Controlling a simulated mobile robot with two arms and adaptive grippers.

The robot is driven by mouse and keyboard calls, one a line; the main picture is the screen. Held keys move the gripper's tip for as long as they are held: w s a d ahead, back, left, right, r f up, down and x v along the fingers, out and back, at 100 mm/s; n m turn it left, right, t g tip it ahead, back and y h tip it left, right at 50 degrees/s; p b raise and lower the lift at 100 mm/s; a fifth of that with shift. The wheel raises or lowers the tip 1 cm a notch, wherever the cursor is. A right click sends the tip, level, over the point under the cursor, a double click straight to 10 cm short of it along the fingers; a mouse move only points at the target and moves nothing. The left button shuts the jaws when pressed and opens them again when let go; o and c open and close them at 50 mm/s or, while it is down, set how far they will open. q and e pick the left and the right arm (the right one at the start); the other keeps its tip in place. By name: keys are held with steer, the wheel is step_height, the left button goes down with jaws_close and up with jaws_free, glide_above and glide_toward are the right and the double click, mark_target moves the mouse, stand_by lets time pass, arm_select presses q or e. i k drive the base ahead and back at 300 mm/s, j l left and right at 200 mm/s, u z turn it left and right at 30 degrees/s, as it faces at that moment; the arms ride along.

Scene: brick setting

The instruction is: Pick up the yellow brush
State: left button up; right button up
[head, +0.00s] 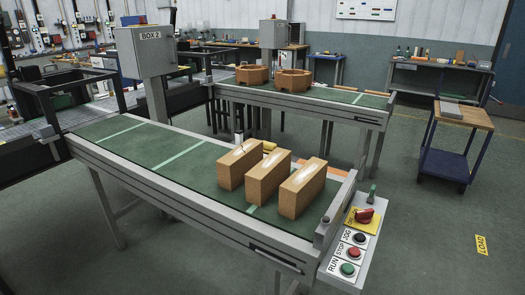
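No yellow brush can be made out for certain. A small yellow object (269,146) shows just behind the bricks at the far side of the front conveyor; it is mostly hidden and too small to identify. Three tan bricks with pale marks on top stand in a row on the green belt of the front conveyor (120,142): a left brick (232,170), a middle brick (262,184) and a right brick (296,197). Neither of my grippers is in view.
A control panel (347,250) with a red knob is at the conveyor's right end. A second conveyor (340,107) behind carries two brown hexagonal blocks (293,80). A wheeled cart (472,118) stands at right. The floor at right is open.

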mark_target(268, 147)
steer(key=i+l+z, duration=0.3)
steer(key=l+z, duration=0.15)
steer(key=l, duration=0.2)
steer(key=i+l+z, duration=0.95)
steer(key=i+u, duration=0.2)
steer(key=i, duration=0.6)
steer(key=i+l+u, duration=0.2)
steer(key=i, duration=0.55)
steer(key=i+u, duration=0.4)
steer(key=i, duration=0.2)
steer(key=i+l+u, duration=0.1)
steer(key=i+u, duration=0.3)
steer(key=i, duration=0.15)
steer(key=i+l+u, duration=0.4)
steer(key=i, duration=0.15)
steer(key=i+j+u, duration=0.1)
steer(key=u, duration=0.35)
steer(key=i+u, duration=0.25)
steer(key=u, duration=0.2)
steer(key=i+l+u, duration=0.1)
steer(key=u, duration=0.35)
steer(key=i+l+u, duration=0.15)
steer(key=u, duration=0.25)
steer(key=i+l+u, duration=0.2)
steer(key=u, duration=0.25)
steer(key=i, duration=0.1)
